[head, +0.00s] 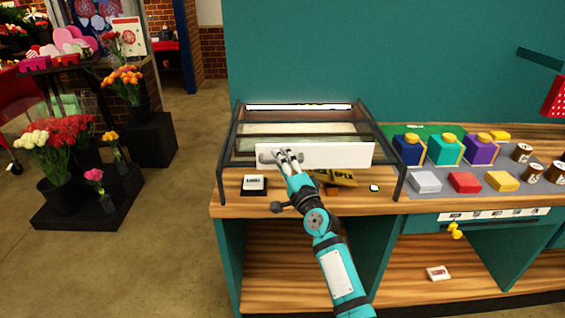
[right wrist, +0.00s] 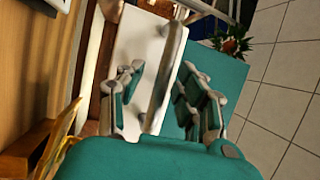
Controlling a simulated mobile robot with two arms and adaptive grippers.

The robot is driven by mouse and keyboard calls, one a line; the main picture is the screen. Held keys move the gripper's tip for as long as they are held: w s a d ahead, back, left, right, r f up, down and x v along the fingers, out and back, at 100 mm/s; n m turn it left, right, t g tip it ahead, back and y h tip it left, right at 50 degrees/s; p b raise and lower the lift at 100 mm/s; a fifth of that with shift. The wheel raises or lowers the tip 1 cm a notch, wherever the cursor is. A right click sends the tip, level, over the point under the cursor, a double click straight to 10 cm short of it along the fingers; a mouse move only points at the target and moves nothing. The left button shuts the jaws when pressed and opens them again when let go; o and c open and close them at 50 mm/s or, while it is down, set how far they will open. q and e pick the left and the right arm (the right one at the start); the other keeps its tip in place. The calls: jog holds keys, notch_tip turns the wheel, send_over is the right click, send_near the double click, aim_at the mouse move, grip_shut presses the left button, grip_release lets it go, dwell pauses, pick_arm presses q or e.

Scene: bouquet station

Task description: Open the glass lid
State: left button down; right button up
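The glass lid (head: 300,128) is a clear pane in a dark frame on top of a display case (head: 228,165) on the wooden counter. It appears closed. A white front panel (head: 340,154) runs along its near edge and also shows in the right wrist view (right wrist: 137,50). A grey bar handle (right wrist: 168,70) stands out from the panel. My right gripper (head: 288,155) is at the panel's left half. In the right wrist view its fingers (right wrist: 160,98) are apart, one on each side of the handle, with visible gaps. My left gripper is not in view.
Under the lid's front edge are a small black-and-white box (head: 254,184) and a yellow packet (head: 338,177). Colored boxes (head: 445,150) and several brown spools (head: 533,173) stand right of the case.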

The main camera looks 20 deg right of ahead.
jog(key=v, duration=1.2)
notch_tip(320, 180, down, 22)
jog(key=s+a+n+g, duration=0.1)
jog(key=s+n+g, duration=0.1)
jog(key=n+g, duration=0.25)
jog(key=s+f+n+g+h, duration=0.1)
jog(key=s+f+n+g, duration=0.15)
jog(key=s+f, duration=0.65)
jog(key=s+f+n+g+h, duration=0.1)
jog(key=s+f+n+g, duration=0.3)
jog(key=f, duration=0.9)
jog(key=s+d+f+n+g, duration=0.1)
jog(key=s+f, duration=0.5)
jog(key=s, duration=0.6)
jog(key=s+d+f+n+g+h, duration=0.1)
jog(key=s+f, duration=0.5)
jog(key=s, duration=0.7)
jog(key=s+d+f+n+g, duration=0.2)
jog(key=s+f+n+g, duration=0.2)
jog(key=s, duration=0.8)
notch_tip(320, 180, down, 3)
jog(key=shift+s+d+r+n+g, duration=0.3)
jog(key=shift+s+n+g, duration=0.1)
jog(key=shift+g, duration=0.4)
